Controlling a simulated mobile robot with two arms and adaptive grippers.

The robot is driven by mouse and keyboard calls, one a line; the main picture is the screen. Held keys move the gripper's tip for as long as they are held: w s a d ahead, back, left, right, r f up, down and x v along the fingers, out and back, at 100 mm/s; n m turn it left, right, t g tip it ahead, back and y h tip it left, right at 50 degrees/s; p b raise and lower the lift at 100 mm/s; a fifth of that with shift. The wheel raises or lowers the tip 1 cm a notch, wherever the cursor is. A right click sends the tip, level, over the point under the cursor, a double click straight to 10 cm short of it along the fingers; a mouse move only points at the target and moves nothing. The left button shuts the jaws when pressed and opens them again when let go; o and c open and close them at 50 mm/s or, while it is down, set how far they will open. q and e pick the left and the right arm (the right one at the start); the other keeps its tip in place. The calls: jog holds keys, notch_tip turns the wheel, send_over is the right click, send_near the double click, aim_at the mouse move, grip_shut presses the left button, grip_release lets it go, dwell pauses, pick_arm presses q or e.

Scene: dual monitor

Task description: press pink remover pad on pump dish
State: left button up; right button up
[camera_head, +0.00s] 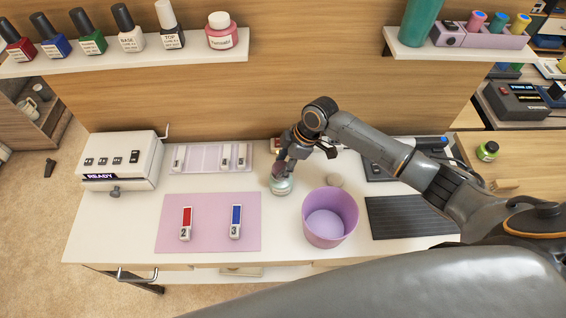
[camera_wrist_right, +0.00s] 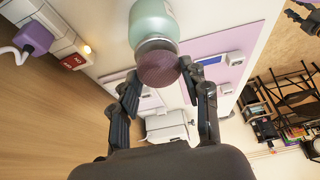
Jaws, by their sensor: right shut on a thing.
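The pump dish is a pale green bottle (camera_head: 281,186) standing on the white table, left of the pink bin. My right gripper (camera_head: 281,168) is above its top, shut on a dark mauve-pink round pad. In the right wrist view the pad (camera_wrist_right: 157,68) sits between the fingertips of the gripper (camera_wrist_right: 160,85), against the grey neck of the pump dish (camera_wrist_right: 152,20). The pad appears to touch the dish top; how firmly I cannot tell.
A pink bin (camera_head: 330,222) stands close to the right of the dish. A pink mat (camera_head: 208,240) with two numbered holders lies at left front. A dark ribbed mat (camera_head: 410,218) lies right.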

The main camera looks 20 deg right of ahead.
aim_at(283, 166)
jog(key=shift+r+p, duration=2.1)
jog(key=shift+r, duration=0.5)
jog(key=shift+f, duration=0.1)
